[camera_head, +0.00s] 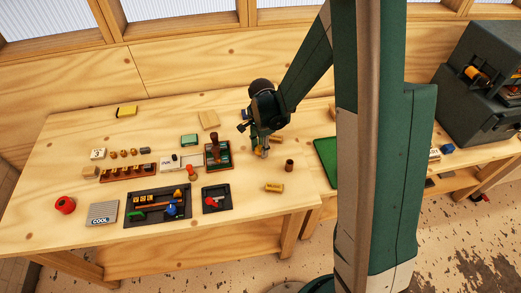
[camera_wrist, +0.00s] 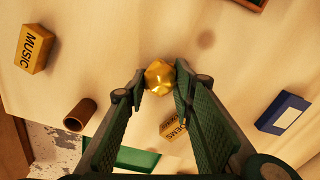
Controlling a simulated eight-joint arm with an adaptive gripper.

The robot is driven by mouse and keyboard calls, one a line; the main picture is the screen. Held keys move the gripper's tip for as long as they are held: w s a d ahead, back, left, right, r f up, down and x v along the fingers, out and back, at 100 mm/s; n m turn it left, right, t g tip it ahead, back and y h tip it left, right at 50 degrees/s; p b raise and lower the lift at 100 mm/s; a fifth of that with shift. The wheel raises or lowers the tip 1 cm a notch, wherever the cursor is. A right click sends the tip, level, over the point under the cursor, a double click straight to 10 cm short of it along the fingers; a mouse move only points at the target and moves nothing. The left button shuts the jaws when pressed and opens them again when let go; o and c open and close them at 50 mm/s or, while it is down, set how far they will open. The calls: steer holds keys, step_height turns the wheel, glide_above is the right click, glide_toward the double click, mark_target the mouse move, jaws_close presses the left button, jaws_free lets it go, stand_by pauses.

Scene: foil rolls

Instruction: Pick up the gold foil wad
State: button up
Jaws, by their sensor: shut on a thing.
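The gold foil wad (camera_wrist: 159,77) is a small, shiny, faceted lump between my fingertips in the wrist view. My gripper (camera_wrist: 160,84) is closed on it from both sides, with its green ribbed fingers converging toward the wad. In the head view my gripper (camera_head: 262,150) points down over the right part of the wooden table, beside the dark green stamp stand (camera_head: 218,155). The wad is too small there to make out clearly. I cannot tell whether it touches the tabletop.
A yellow MUSIC block (camera_wrist: 35,48) and a brown cylinder (camera_wrist: 80,114) lie nearby. A lettered block (camera_wrist: 174,128) shows between my fingers, and a blue-and-white box (camera_wrist: 285,113) lies right. Black trays (camera_head: 158,206) and small items crowd the table's left. Bare wood surrounds the wad.

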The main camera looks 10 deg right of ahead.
steer(key=shift+r, duration=0.1)
steer(key=shift+r, duration=4.9)
